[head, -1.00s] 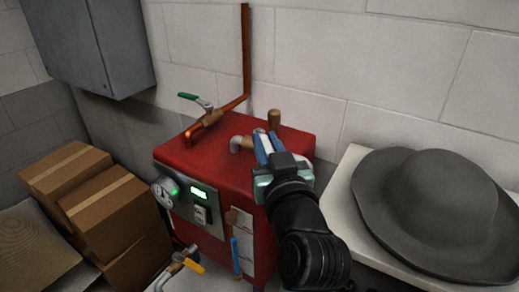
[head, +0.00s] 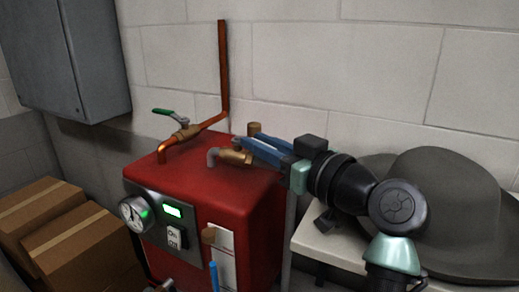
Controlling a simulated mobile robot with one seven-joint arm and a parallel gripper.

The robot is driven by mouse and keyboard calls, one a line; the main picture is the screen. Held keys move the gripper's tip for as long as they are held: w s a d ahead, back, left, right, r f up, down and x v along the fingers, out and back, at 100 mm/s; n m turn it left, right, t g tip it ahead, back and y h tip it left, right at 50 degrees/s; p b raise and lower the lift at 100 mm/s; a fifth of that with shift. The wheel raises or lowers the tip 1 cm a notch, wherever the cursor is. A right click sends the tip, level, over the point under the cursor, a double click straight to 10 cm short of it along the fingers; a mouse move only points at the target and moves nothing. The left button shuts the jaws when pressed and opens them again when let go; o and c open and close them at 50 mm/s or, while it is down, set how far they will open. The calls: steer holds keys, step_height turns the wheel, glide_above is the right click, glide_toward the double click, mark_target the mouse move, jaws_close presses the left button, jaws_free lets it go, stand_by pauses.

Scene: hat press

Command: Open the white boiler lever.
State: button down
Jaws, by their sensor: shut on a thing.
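The red boiler (head: 215,190) stands against the wall. On its top, a brass valve (head: 236,157) joins a pale elbow pipe (head: 213,157). The white lever (head: 268,151) of this valve is mostly hidden between the blue fingers of my gripper (head: 252,147). My gripper reaches in from the right, above the boiler's right side, and is shut on the lever. The lever's exact angle is hard to see.
A green-handled valve (head: 170,113) sits on the copper pipe (head: 223,70) behind. A grey hat (head: 445,190) rests on a pale table at right, close to my arm. Cardboard boxes (head: 75,245) stand at left under a grey cabinet (head: 70,50).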

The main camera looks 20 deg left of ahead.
steer(key=c, duration=0.8)
jaws_free()
steer(key=shift+o, duration=0.2)
step_height(320, 180, up, 10)
steer(key=shift+b, duration=0.85)
